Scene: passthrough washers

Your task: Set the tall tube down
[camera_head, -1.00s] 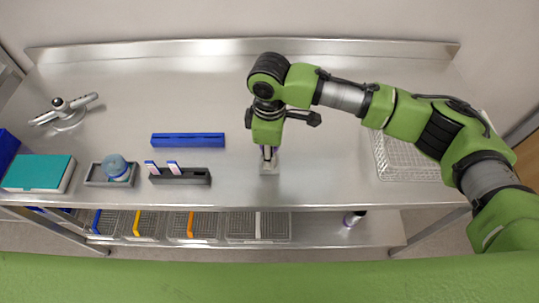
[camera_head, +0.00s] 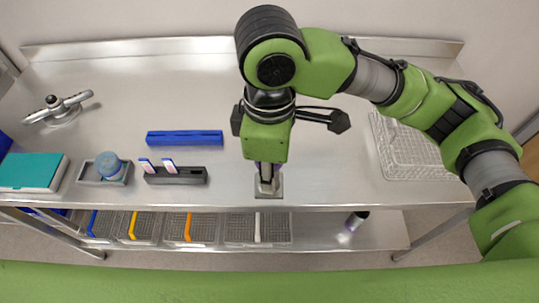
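My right gripper (camera_head: 267,178) points down over a small grey square base (camera_head: 276,191) near the front edge of the steel table. The wrist above hides most of the fingers. A narrow, pale purple-grey upright piece shows between or beside the fingers, low over the base. I cannot tell whether it is the tall tube or part of the fingers, nor whether the fingers are shut on it. No other tall tube is clearly seen standing on the table. My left gripper is not in view.
A wire basket (camera_head: 412,160) stands right. Bins line the lower shelf.

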